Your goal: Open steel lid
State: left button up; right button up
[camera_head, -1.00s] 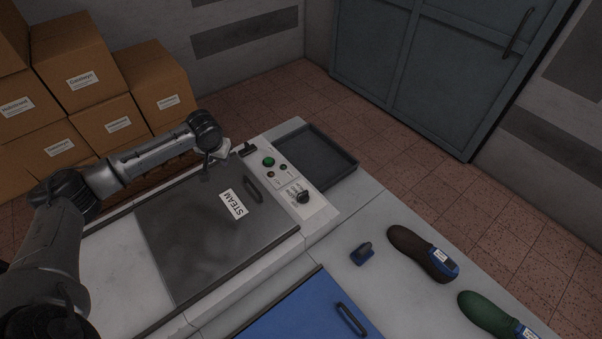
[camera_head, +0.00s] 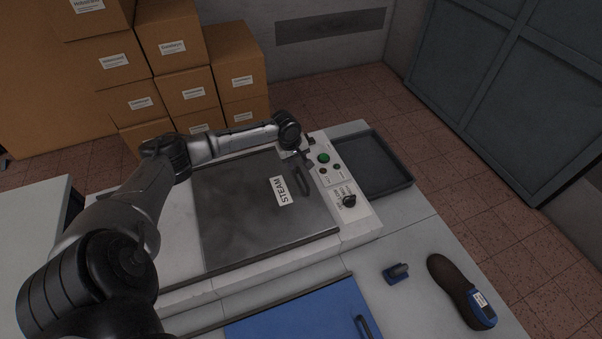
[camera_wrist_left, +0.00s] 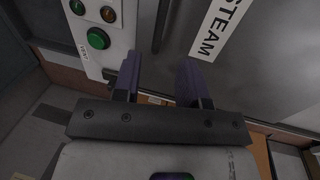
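The steel lid (camera_head: 235,222) is a flat dark metal plate with a STEAM label, lying shut on the white steam unit. Its dark bar handle (camera_head: 305,184) is near the control panel. In the left wrist view the lid (camera_wrist_left: 268,65) fills the upper right, and the handle (camera_wrist_left: 161,25) stands above the fingertips. My left gripper (camera_head: 302,157) is just behind the handle over the lid's far corner. In the left wrist view, the left gripper (camera_wrist_left: 157,72) has its two fingers apart with nothing between them. My right gripper is not in view.
The control panel (camera_head: 329,174) with a green button and black knob is beside the lid. A dark tray (camera_head: 378,168) is beyond it. Cardboard boxes (camera_head: 182,95) stand behind.

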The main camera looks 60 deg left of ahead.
aim_at(302, 175)
pick_arm(q)
jog(key=f, duration=0.2)
jog(key=w+f, duration=0.1)
jog(key=f, duration=0.4)
jog(key=shift+w+d+f+b, duration=0.15)
jog(key=shift+w+f+b, duration=0.15)
jog(key=shift+f, duration=0.05)
jog(key=shift+c, duration=0.3)
grip_shut()
